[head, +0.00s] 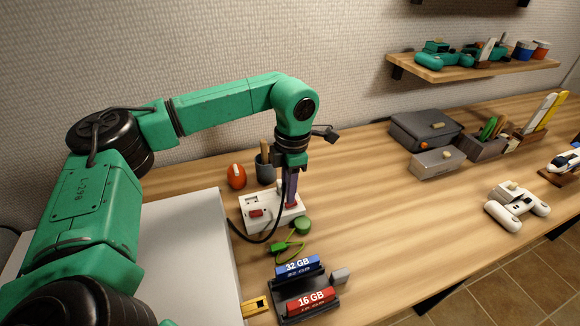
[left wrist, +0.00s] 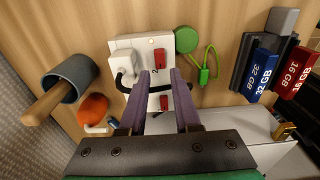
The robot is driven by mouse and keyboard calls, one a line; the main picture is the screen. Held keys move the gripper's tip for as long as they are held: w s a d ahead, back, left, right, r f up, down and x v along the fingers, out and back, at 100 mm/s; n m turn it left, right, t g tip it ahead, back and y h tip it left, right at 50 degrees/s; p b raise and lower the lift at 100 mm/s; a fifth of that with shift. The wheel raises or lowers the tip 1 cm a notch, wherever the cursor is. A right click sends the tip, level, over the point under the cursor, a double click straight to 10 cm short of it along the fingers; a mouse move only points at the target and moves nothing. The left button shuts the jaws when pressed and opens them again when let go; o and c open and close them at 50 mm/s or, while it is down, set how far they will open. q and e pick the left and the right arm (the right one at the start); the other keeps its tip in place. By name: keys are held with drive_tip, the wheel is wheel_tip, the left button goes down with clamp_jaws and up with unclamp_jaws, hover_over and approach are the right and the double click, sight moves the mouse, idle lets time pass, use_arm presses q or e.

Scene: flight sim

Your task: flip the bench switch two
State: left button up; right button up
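The bench switch unit is a white power strip (head: 270,212) on the table, with two red rocker switches. In the left wrist view one red switch (left wrist: 160,58) is at the far end, with a small mark like a "2" beside it. The other red switch (left wrist: 164,103) shows between my fingers. My left gripper (left wrist: 160,74) points down over the strip, its purple fingers apart with nothing between the tips. In the head view the left gripper (head: 291,202) is at the strip's right end and partly hides the switch there. Contact cannot be told. My right gripper is not in view.
A white plug with a black cable (left wrist: 123,72) sits in the strip.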

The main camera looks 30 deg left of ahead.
use_arm(q)
wheel_tip(320, 180, up, 11)
drive_tip(key=shift+w+d+r+b, duration=0.15)
drive_tip(key=shift+w+d+b, duration=0.1)
drive_tip(key=shift+b, duration=0.1)
